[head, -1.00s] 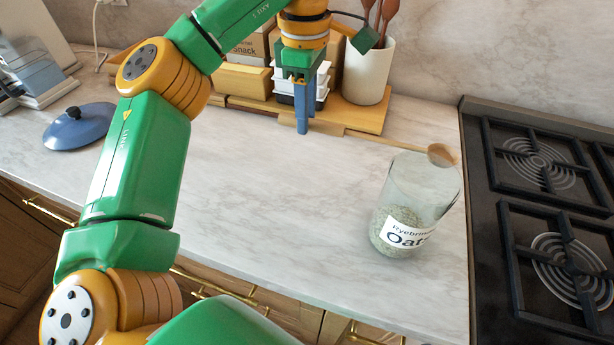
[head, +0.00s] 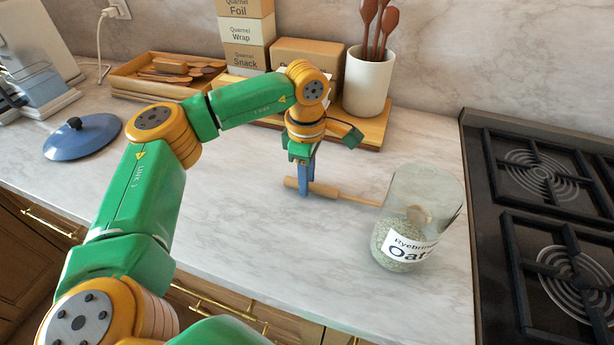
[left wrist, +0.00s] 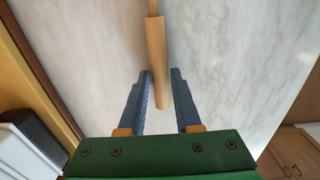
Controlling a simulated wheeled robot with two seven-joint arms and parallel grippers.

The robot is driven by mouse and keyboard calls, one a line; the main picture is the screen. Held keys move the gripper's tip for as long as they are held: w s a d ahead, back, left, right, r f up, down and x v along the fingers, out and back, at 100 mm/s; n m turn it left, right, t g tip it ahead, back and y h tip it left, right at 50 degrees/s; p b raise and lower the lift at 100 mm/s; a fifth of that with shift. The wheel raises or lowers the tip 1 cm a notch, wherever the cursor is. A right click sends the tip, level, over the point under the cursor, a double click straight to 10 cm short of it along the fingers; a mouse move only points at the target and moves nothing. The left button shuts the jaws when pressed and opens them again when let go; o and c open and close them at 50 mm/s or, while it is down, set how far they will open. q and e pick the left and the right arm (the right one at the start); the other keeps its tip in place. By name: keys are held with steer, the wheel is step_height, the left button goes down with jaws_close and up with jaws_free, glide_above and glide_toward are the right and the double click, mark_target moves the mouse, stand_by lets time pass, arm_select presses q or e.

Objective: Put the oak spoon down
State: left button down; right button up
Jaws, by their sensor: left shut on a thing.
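The oak spoon (head: 345,194) is pale wood with a thick handle. My left gripper (head: 305,191) is shut on its handle near the end, over the middle of the counter. The spoon points right, and its head shows through the clear glass of the oats jar (head: 405,250). I cannot tell whether the spoon touches the counter. In the left wrist view the handle (left wrist: 156,60) runs between the two fingers (left wrist: 161,98) and away up the picture; its head is out of that view. My right gripper is not in view.
The marble counter (head: 250,235) is clear in front of the gripper. Behind are a wooden board (head: 372,133) with a white utensil crock (head: 367,82) and boxes, and a wooden tray (head: 125,84) of utensils. A blue lid (head: 82,138) lies left; a hob (head: 540,200) is right.

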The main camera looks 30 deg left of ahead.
arm_select(q)
steer(key=c, duration=0.6)
jaws_free()
steer(key=shift+f, duration=0.1)
step_height(320, 180, up, 12)
steer(key=shift+s+d, duration=0.1)
steer(key=shift+s, duration=0.05)
